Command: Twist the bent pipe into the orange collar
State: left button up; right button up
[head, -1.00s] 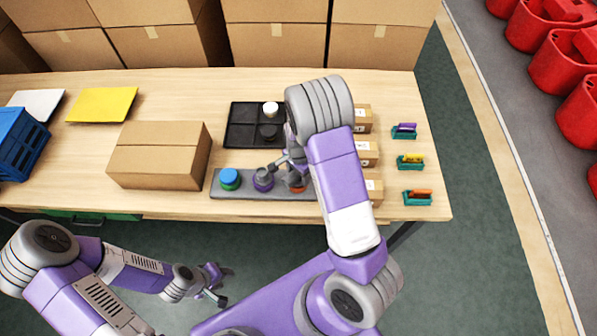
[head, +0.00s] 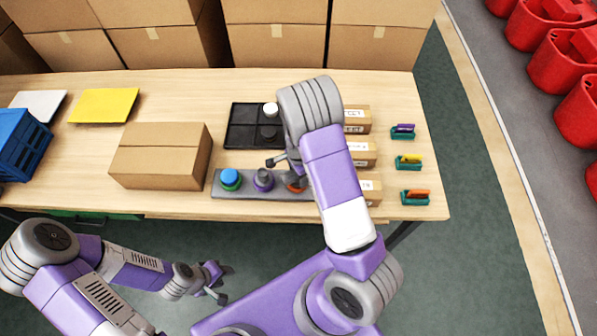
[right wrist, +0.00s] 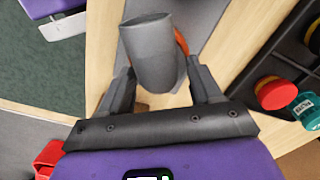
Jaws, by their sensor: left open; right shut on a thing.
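The bent pipe (right wrist: 150,52) is a thick grey tube between the fingers of my right gripper (right wrist: 165,88) in the right wrist view. The gripper is shut on it. The orange collar (right wrist: 181,42) shows partly behind the pipe. In the head view the orange collar (head: 297,187) is at the right part of a grey base plate (head: 245,192), partly covered by my right arm and gripper. I cannot tell how deep the pipe sits in it. My left gripper (head: 222,282) is open and empty, low in front of the bench.
On the plate stand a blue cap (head: 230,176) on a green collar and a purple collar (head: 263,183) with a grey part. Behind is a black tray (head: 240,125). Small cartons (head: 362,153) and coloured tools (head: 408,162) lie right; a large carton (head: 160,155) stands left.

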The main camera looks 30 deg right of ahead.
jog(key=shift+f+b, duration=0.35)
jog(key=shift+f, duration=0.1)
dwell(0.6)
jog(key=shift+c, duration=0.5)
jog(key=o, duration=1.3)
jog(key=shift+o, duration=0.4)
jog(key=shift+r+p, duration=3.35)
jog(key=shift+r, duration=0.25)
jog(key=shift+s+f, duration=0.1)
jog(key=shift+f, duration=0.05)
